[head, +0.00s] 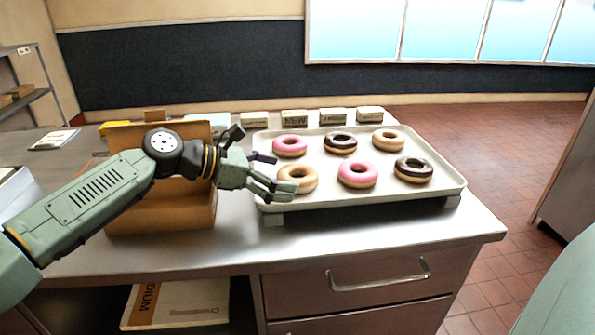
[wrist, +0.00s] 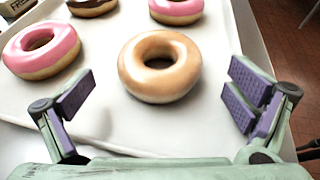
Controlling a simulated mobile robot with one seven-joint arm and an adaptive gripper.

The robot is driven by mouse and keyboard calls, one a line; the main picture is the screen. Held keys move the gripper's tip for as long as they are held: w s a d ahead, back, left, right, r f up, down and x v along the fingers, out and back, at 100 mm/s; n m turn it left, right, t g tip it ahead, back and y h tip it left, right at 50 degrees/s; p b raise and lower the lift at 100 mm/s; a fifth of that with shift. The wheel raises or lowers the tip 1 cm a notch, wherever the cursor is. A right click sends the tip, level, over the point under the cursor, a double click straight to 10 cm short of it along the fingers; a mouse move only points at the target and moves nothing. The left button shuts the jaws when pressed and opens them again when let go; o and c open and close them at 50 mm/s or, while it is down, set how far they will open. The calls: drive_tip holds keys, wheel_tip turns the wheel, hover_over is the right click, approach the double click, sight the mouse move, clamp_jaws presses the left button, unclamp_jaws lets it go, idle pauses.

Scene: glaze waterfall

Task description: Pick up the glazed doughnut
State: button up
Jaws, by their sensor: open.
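A glazed doughnut (head: 298,178) with a plain tan top lies at the front left of the white tray (head: 440,190). Another tan glazed doughnut (head: 388,140) lies at the tray's back right. My gripper (head: 277,172) is open and empty at the tray's left end, close to the front-left doughnut. In the wrist view the same glazed doughnut (wrist: 160,66) lies flat ahead, roughly centred between the two spread fingers, with clear gaps on both sides.
Pink doughnuts (head: 290,146) (head: 358,174) and chocolate doughnuts (head: 341,142) (head: 414,170) share the tray. A cardboard box (head: 160,215) stands left of it under my arm. Small label cards (head: 295,118) line the back. The counter's front right (head: 400,232) is clear.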

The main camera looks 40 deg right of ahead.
drive_tip(key=shift+x, duration=1.25)
drive_tip(key=shift+c, duration=0.5)
drive_tip(key=shift+a, duration=0.1)
drive_tip(key=c, duration=1.2)
drive_tip(key=shift+o, duration=0.2)
